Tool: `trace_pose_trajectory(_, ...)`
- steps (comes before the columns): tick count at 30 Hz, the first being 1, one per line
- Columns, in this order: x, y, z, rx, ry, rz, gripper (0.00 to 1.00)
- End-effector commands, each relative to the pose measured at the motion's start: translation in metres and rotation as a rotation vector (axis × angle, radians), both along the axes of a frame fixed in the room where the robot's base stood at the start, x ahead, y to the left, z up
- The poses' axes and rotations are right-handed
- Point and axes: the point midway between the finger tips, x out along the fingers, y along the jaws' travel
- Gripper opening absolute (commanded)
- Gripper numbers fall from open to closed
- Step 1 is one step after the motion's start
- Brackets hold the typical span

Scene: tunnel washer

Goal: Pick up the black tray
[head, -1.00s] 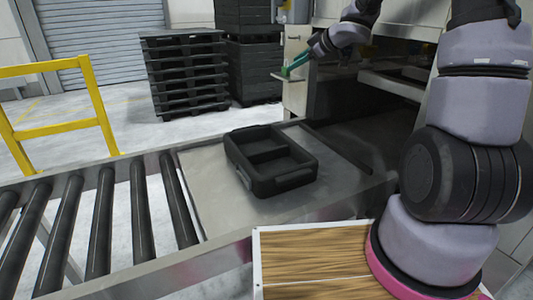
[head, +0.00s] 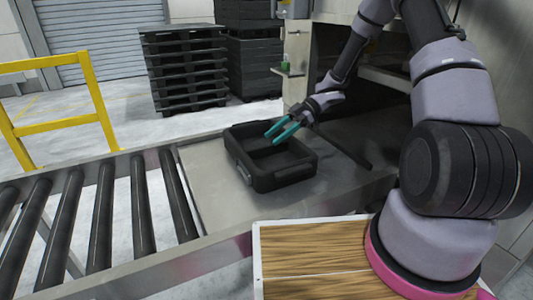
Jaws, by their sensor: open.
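The black tray (head: 291,177) lies on the flat metal surface beyond the rollers, in the middle of the head view. It is an open, shallow box with a divider across its inside. My gripper (head: 273,133) has teal fingers and comes in from the upper right. The fingers are open, with nothing seen between them. In the picture they overlap the tray's far right part. I cannot tell whether they touch it. They hide part of the tray's far right rim.
A roller conveyor (head: 107,205) runs to the left of the metal surface (head: 212,203). The washer's metal housing (head: 296,68) stands behind and to the right. A yellow rail (head: 66,129) and stacks of black pallets (head: 185,72) are farther back. A wood-topped surface (head: 318,238) is in front.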

Motion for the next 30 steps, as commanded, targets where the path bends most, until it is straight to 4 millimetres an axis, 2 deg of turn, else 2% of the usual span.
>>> trace_pose_trajectory(12, -0.022, 0.037, -0.027, 0.000, -0.001, 0.000, 0.55)
trace_pose_trajectory(20, -0.022, 0.039, -0.028, 0.001, -0.002, -0.001, 0.55)
trace_pose_trajectory(23, -0.022, 0.039, -0.028, 0.001, -0.002, -0.001, 0.21)
trace_pose_trajectory(24, -0.022, 0.039, -0.028, 0.001, -0.002, -0.001, 0.05)
trace_pose_trajectory(25, -0.022, 0.039, -0.028, 0.001, -0.002, -0.001, 0.00)
trace_pose_trajectory(30, -0.022, 0.039, -0.028, 0.001, -0.003, -0.001, 0.00)
